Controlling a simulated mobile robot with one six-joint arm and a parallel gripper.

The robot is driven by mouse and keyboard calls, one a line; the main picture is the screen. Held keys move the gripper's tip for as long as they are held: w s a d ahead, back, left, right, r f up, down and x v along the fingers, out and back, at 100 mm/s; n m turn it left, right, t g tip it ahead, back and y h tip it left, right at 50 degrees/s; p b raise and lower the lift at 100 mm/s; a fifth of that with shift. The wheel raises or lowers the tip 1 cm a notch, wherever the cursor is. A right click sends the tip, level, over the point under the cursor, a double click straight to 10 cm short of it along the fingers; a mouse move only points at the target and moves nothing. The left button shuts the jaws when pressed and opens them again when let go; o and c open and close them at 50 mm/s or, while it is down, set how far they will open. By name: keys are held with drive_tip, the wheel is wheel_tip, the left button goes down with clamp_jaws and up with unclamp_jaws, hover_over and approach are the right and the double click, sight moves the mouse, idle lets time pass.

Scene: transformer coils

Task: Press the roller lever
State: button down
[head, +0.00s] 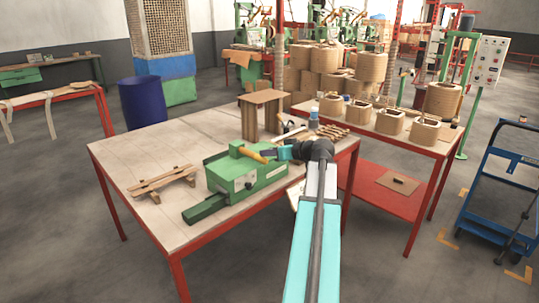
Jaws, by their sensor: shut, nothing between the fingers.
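A green machine box (222,173) sits on the front table, with a long dark green bar (205,209) reaching out toward the lower left. An orange-yellow cylinder (252,155), which looks like the roller lever's grip, lies across its top at the back. My arm comes up from the bottom and bends left at a dark wrist. My gripper (268,153) is at the cylinder's right end, small and dark in the head view. It looks shut. I cannot tell whether it touches the cylinder.
A wooden slatted piece (160,183) lies on the table's left part. A brown board stand (261,115) is behind the machine. Wooden pieces (328,132) lie at the right. A second red-framed table (440,148) holds several coils. The table's back left is clear.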

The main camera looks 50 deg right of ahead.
drive_tip(key=shift+s+a+f+b, duration=0.15)
drive_tip(key=shift+f+b, duration=0.4)
drive_tip(key=shift+f, duration=0.15)
drive_tip(key=shift+s+a+f+b, duration=0.1)
drive_tip(key=shift+f+b, duration=0.4)
drive_tip(key=shift+f, duration=0.15)
drive_tip(key=shift+w+d+r, duration=0.1)
drive_tip(key=shift+d+r, duration=0.05)
drive_tip(key=shift+r, duration=0.7)
drive_tip(key=r+v, duration=0.1)
drive_tip(key=v, duration=1)
drive_tip(key=shift+d+r, duration=0.2)
drive_tip(key=shift+d, duration=0.3)
drive_tip(key=shift+w, duration=0.1)
